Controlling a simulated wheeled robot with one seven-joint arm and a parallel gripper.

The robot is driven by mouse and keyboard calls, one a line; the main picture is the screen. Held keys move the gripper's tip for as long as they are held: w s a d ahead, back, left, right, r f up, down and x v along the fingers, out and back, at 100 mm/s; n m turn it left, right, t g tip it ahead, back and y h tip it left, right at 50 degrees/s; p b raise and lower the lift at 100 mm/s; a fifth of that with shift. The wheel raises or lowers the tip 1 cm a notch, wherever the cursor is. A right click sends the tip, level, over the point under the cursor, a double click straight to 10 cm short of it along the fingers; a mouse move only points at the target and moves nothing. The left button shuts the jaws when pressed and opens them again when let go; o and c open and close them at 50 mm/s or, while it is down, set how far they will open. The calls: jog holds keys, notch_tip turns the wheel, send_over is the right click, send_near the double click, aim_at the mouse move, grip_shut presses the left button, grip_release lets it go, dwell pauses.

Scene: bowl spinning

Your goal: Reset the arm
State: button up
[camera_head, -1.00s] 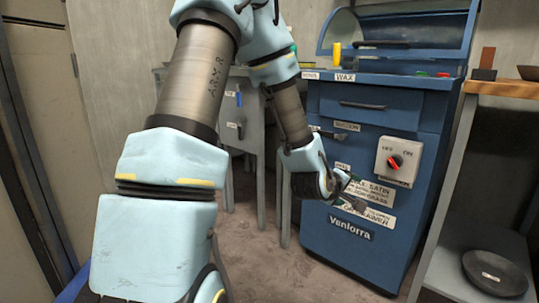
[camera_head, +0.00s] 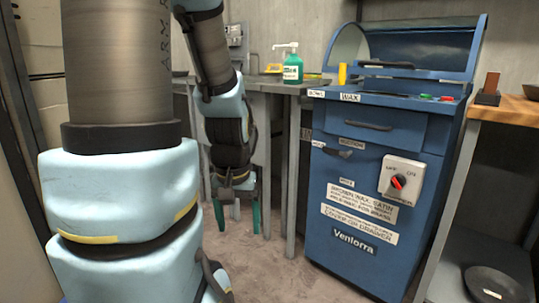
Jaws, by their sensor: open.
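My arm comes down from the top at the left and middle of the head view. My gripper (camera_head: 238,219) hangs at its end, pointing down, with its two green fingers apart and nothing between them. It is in front of the grey table's legs, to the left of the blue machine, and touches nothing that I can see.
The blue machine (camera_head: 372,222) has an OFF/ON switch box (camera_head: 401,177) on its front. A green pump bottle (camera_head: 292,66) stands on the grey table (camera_head: 268,84). At the right, a wooden-topped shelf (camera_head: 507,108) holds a dark bowl (camera_head: 487,284) low down. The floor (camera_head: 272,265) below the gripper is clear.

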notch_tip(320, 180, up, 31)
jog(key=p, duration=2.9)
jog(key=shift+r+p, duration=0.15)
jog(key=shift+p, duration=0.15)
